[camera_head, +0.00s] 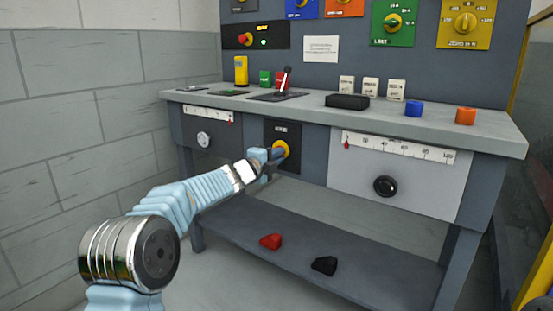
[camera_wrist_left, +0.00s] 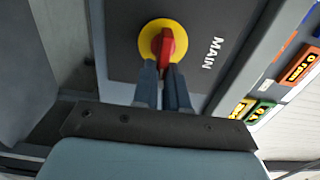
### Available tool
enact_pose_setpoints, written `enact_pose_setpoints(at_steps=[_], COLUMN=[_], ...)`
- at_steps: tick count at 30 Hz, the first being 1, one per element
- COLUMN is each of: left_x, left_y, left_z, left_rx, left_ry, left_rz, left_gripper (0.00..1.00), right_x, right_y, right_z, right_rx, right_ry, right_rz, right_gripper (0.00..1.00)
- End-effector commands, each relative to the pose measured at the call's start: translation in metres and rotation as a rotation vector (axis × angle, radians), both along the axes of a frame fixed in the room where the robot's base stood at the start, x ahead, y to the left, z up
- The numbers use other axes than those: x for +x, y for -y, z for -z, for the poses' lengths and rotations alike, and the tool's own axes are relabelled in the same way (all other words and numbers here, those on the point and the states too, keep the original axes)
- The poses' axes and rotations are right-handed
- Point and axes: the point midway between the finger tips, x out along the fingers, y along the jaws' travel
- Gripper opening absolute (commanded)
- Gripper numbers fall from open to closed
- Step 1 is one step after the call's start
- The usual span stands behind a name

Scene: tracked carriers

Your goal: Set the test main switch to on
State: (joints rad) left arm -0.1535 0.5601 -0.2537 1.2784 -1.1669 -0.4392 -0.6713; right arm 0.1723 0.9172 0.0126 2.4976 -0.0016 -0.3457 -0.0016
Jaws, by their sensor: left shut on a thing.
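The main switch (camera_head: 281,149) is a yellow disc with a red handle on a dark panel under the bench top, in the middle of the bench front. In the left wrist view the red handle (camera_wrist_left: 166,48) stands across the yellow disc (camera_wrist_left: 150,40), beside the word MAIN. My left gripper (camera_head: 273,155) is at the switch, and its two fingers (camera_wrist_left: 163,70) are shut on the lower end of the red handle. The fingers hide part of the handle. No on or off marks can be read. My right gripper is not in view.
A red piece (camera_head: 270,241) and a black piece (camera_head: 324,265) lie on the lower shelf (camera_head: 350,250).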

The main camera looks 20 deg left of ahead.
Motion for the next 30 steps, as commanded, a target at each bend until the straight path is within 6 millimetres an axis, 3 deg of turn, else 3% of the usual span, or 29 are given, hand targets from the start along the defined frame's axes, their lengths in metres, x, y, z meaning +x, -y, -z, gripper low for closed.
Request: enact_pose_setpoints(at_steps=[12, 13, 17, 26, 30], left_x=[0.000, 0.000, 0.000, -0.001, -0.014], left_y=[0.001, 0.001, 0.001, 0.000, -0.006], left_z=[0.001, 0.001, 0.001, 0.000, 0.001], left_rx=[0.005, 0.004, 0.004, 0.004, 0.004], left_ry=[0.000, -0.001, -0.001, 0.000, 0.003], left_rz=[0.002, 0.002, 0.001, 0.000, 0.000], left_gripper=[0.00, 0.17, 0.37, 0.38, 0.38], right_x=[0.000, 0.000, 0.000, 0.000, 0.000], right_y=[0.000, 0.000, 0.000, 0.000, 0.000], right_z=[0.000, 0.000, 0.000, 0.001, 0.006], right_rx=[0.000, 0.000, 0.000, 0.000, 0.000], right_ry=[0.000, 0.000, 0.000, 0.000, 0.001], right_rz=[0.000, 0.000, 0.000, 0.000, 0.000], right_gripper=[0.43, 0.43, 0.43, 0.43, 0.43])
